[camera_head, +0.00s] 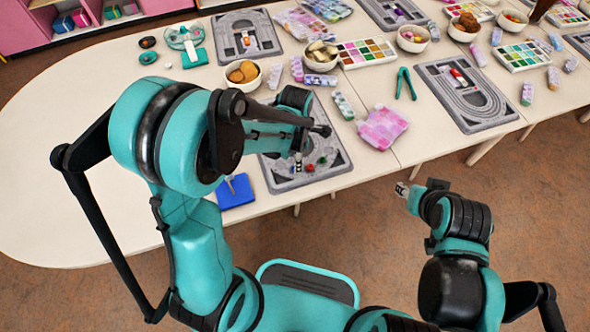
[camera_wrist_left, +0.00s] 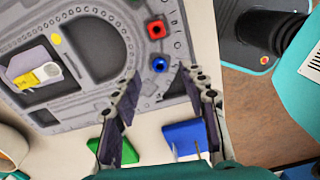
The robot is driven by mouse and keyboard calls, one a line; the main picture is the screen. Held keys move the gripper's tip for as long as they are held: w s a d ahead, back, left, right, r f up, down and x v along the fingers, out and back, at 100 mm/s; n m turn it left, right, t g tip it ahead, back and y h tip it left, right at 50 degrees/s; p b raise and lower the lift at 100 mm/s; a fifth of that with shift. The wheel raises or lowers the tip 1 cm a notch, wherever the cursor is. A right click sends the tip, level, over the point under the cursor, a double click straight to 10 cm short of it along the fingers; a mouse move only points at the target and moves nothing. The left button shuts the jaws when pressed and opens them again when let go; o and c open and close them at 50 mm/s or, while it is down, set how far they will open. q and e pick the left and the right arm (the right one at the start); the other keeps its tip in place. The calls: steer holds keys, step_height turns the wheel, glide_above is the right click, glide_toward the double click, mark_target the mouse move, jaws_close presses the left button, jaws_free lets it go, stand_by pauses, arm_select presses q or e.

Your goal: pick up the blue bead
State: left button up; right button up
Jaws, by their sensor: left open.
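The blue bead (camera_wrist_left: 160,65) is round with a dark centre hole and sits near the edge of a grey bead board (camera_wrist_left: 112,100) in the left wrist view. My left gripper (camera_wrist_left: 160,74) is open, its two fingers to either side of the bead in that view and empty. I cannot tell its height above the bead. In the head view my left arm reaches over the near grey board (camera_head: 338,163) and hides part of it. My right gripper (camera_head: 418,186) is off the table's front edge; its opening is unclear.
A red bead (camera_wrist_left: 156,29) sits just beyond the blue one. A bowl (camera_head: 243,75), green tweezers (camera_head: 405,83) and a pink bag (camera_head: 382,127) stand around. The table's left end is clear.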

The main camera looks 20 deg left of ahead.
arm_select(q)
step_height(320, 180, down, 4)
steer(key=shift+a+f+b, duration=0.15)
steer(key=shift+b, duration=0.85)
steer(key=shift+c, duration=0.6)
steer(key=c, duration=0.7)
